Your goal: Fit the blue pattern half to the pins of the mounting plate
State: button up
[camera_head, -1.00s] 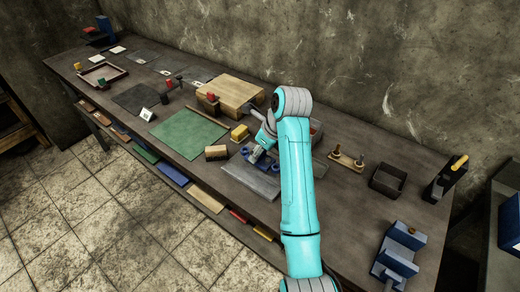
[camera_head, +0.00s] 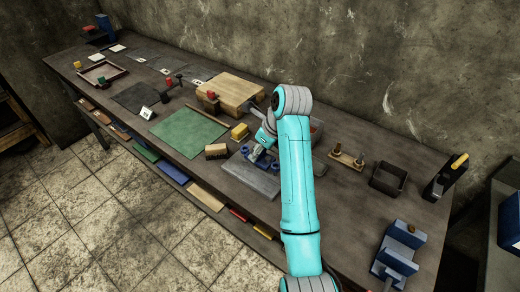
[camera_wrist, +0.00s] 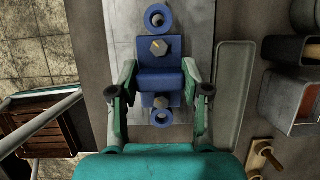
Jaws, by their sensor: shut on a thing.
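The blue pattern half (camera_wrist: 158,83) is between the two fingers of my gripper (camera_wrist: 160,74) in the wrist view. My gripper is shut on its sides. The blue part has a ring at each end and a hexagonal yellowish-grey piece near each ring. The grey mounting plate (camera_wrist: 190,25) lies under it. In the head view the plate (camera_head: 247,178) is on the bench, and my gripper (camera_head: 258,154) is over its far part with bits of blue showing. I cannot tell whether the pattern touches the plate. The pins and their fit in the holes are not clear.
A brush (camera_head: 216,151) and a yellow block (camera_head: 239,132) lie left of the plate. A grey tray (camera_wrist: 234,90) is close on its right in the wrist view. A pegged wooden stand (camera_head: 347,158) and a dark bin (camera_head: 388,179) are further right. The green mat (camera_head: 188,133) is bare.

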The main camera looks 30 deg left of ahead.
aim_at(262, 154)
jog(key=shift+f, duration=1.5)
jog(key=o, duration=1.3)
jog(key=shift+v, duration=3.7)
